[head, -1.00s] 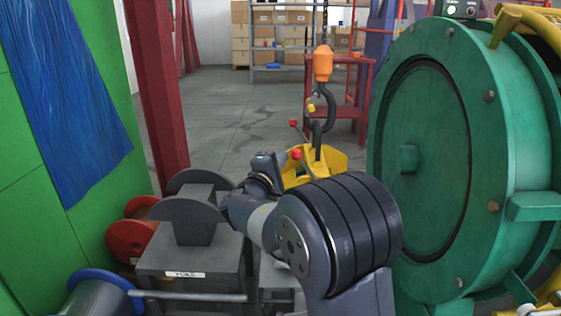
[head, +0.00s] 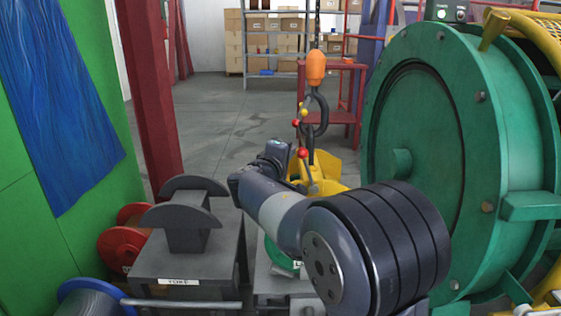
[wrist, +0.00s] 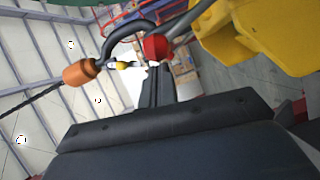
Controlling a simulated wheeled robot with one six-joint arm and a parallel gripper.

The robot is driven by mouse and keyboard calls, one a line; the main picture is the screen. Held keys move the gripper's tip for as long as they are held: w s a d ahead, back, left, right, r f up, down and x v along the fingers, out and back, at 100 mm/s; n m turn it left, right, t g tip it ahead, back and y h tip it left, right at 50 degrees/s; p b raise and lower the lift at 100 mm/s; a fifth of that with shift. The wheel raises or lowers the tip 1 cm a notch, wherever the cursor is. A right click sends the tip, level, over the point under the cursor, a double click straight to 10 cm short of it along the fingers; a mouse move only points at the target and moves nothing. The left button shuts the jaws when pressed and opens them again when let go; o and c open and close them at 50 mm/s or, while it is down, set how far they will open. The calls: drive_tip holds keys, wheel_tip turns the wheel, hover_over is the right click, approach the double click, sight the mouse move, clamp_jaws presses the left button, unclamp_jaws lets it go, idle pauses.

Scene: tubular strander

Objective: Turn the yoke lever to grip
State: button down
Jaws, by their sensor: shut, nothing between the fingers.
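The yellow yoke (head: 328,166) hangs under the black hook (head: 321,112) and orange hook block (head: 315,68), beyond my arm. A grey lever with a red ball end (head: 302,153) rises steeply from the yoke. A second, smaller red knob (head: 296,122) shows above it. In the wrist view, a red ball (wrist: 155,47) on a grey rod lies just past the tips of my gripper (wrist: 157,75); contact cannot be told. The gripper is shut and empty. The yoke (wrist: 265,35) is at upper right there. My arm hides the yoke's lower part in the head view.
A large green drum housing (head: 420,150) stands close on the right. A grey stand labelled YOKE (head: 178,270) is at lower left, with red and blue reels beside it. A red post (head: 150,100) and red table (head: 340,115) stand farther back. Grey floor is open beyond.

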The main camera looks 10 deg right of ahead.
drive_tip(key=s+d+r+m+g+y, duration=0.1)
drive_tip(key=s+d+m+y, duration=0.1)
drive_tip(key=d+m, duration=0.4)
drive_tip(key=shift+s+d+m+y+p, duration=0.25)
drive_tip(key=shift+d+y, duration=0.55)
drive_tip(key=shift+d, duration=2.05)
drive_tip(key=shift+w, duration=0.1)
drive_tip(key=shift+r, duration=0.1)
drive_tip(key=s+a+r+p, duration=0.3)
drive_tip(key=s+a+r, duration=0.3)
drive_tip(key=s, duration=0.1)
drive_tip(key=shift+s+r+p, duration=0.15)
drive_tip(key=shift+r+p, duration=0.2)
